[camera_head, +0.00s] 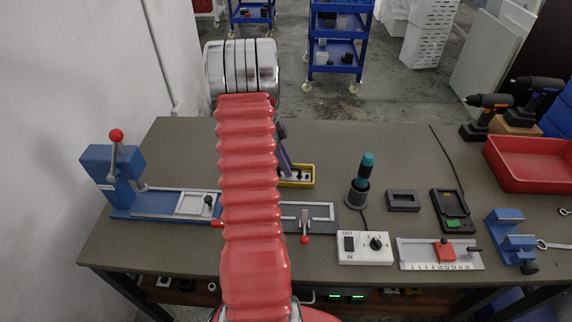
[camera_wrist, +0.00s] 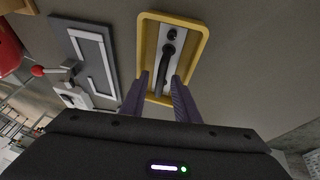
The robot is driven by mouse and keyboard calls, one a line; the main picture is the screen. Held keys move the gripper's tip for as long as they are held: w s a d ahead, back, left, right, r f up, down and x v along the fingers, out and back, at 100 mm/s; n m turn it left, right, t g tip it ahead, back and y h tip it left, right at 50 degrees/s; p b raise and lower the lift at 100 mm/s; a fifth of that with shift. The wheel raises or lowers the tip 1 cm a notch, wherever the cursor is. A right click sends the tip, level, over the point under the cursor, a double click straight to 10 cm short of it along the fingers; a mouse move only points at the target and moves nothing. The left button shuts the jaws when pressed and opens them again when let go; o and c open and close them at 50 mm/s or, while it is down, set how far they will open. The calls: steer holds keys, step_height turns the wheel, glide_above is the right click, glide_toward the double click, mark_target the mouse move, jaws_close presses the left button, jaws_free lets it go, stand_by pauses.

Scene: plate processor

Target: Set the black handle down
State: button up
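The black handle (camera_wrist: 165,62) is a dark bar on a pale plate inside a yellow-rimmed tray (camera_wrist: 203,38). A round dark knob sits at its far end in the wrist view. My gripper (camera_wrist: 160,76) has its two purple fingers spread apart, one on each side of the handle's near end. I see a gap between the fingers and the handle, so it does not look gripped. In the head view the yellow tray (camera_head: 308,182) lies on the table behind my red-sleeved arm, with one purple finger of my gripper (camera_head: 287,168) above it.
A grey plate fixture with a red-tipped lever (camera_head: 304,225) is beside the tray. A blue press (camera_head: 112,165) stands left. A dark stand with a teal top (camera_head: 361,180), a white switch box (camera_head: 364,248) and a red bin (camera_head: 530,165) are right. The table behind the tray is clear.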

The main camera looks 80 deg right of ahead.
steer(key=shift+r, duration=0.1)
steer(key=a+v, duration=0.1)
steer(key=v, duration=1.1)
steer(key=shift+d, duration=0.45)
steer(key=shift+r, duration=0.1)
